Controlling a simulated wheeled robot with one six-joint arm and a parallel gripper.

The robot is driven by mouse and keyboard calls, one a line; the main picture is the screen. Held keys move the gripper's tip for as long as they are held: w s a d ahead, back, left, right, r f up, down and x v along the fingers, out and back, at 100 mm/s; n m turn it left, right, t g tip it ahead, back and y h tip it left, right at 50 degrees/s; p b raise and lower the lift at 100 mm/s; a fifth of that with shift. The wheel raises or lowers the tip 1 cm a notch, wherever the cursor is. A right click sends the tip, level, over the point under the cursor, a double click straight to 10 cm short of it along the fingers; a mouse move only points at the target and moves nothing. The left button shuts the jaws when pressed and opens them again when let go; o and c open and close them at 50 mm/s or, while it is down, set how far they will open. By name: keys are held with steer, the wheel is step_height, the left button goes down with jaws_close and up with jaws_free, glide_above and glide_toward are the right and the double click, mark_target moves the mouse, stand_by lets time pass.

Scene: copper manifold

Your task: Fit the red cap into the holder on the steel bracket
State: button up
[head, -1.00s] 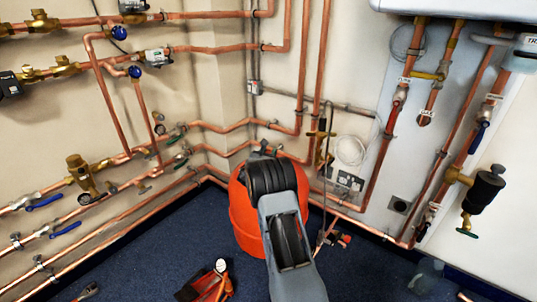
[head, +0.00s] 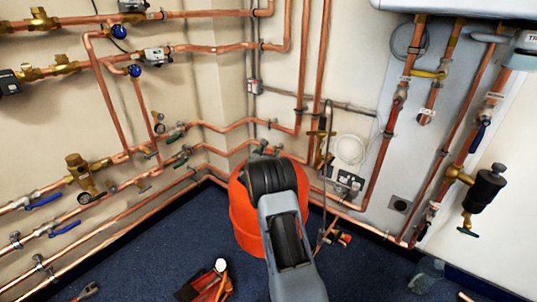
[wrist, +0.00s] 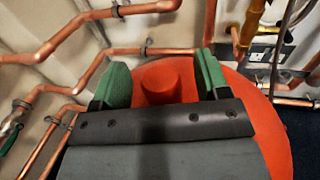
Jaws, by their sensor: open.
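My gripper (wrist: 158,75) is open in the wrist view, with its two green fingers apart. A red, round knob-like shape (wrist: 160,84) shows in the gap between the fingers. It has the same colour as the big red vessel (wrist: 262,125) behind it, and I cannot tell whether it is the red cap or part of the vessel. The fingers do not visibly grip it. In the head view, my arm covers much of the red vessel (head: 241,215), and the gripper is mostly hidden beyond the arm. I cannot make out the steel bracket or its holder in either view.
Copper pipes (head: 225,128) run along both walls around the corner. A black-bodied valve (head: 485,188) sticks out at the right. An orange-and-black tool bag (head: 208,285) and a clear bottle (head: 427,274) stand on the floor. The blue carpet (head: 150,240) left of the vessel is mostly clear.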

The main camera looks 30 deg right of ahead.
steer(key=p+v, duration=0.3)
steer(key=v, duration=0.9)
steer(key=shift+a, duration=0.1)
steer(key=shift+v, duration=0.85)
